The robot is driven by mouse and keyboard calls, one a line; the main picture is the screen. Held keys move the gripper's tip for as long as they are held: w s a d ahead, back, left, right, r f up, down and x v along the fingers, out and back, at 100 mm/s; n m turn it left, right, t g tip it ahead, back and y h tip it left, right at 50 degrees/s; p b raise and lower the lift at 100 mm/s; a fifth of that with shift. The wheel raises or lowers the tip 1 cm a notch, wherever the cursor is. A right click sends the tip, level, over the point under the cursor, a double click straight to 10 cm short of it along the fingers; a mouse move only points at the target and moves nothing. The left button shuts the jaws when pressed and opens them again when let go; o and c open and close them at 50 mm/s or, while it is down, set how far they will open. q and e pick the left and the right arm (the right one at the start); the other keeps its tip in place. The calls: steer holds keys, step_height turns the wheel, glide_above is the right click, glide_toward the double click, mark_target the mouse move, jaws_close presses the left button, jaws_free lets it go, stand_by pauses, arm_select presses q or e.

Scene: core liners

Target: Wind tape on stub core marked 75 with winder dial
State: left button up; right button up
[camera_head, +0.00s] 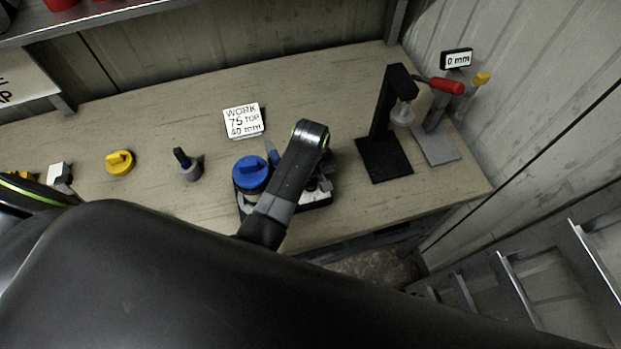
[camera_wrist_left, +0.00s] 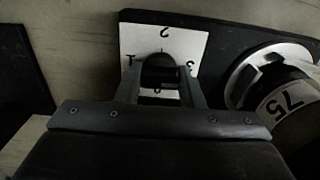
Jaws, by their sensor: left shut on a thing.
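The winder (camera_head: 318,204) stands near the bench's front edge, partly hidden behind my arm. A blue cap with a raised grip (camera_head: 250,173) sits at its left end. In the left wrist view the core marked 75 (camera_wrist_left: 284,104) lies at the right, with a pale ring at its rim. The winder dial's white plate (camera_wrist_left: 190,42) carries the numbers 0, 1, 2 and 3. My left gripper (camera_wrist_left: 160,78) is shut on the dial's dark knob (camera_wrist_left: 158,68), a finger on each side. The knob's exact setting is hard to read. My right gripper is not in view.
A sign reading "WORK 75 TOP 40 mm" (camera_head: 243,121) stands behind the winder. A black press stand (camera_head: 384,158) with a red handle (camera_head: 446,86) and a "0 mm" display (camera_head: 456,59) are right. A grey part (camera_head: 191,171) and yellow cap (camera_head: 120,162) are left.

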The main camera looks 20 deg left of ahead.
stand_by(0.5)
arm_select(q)
steer(key=o, duration=1)
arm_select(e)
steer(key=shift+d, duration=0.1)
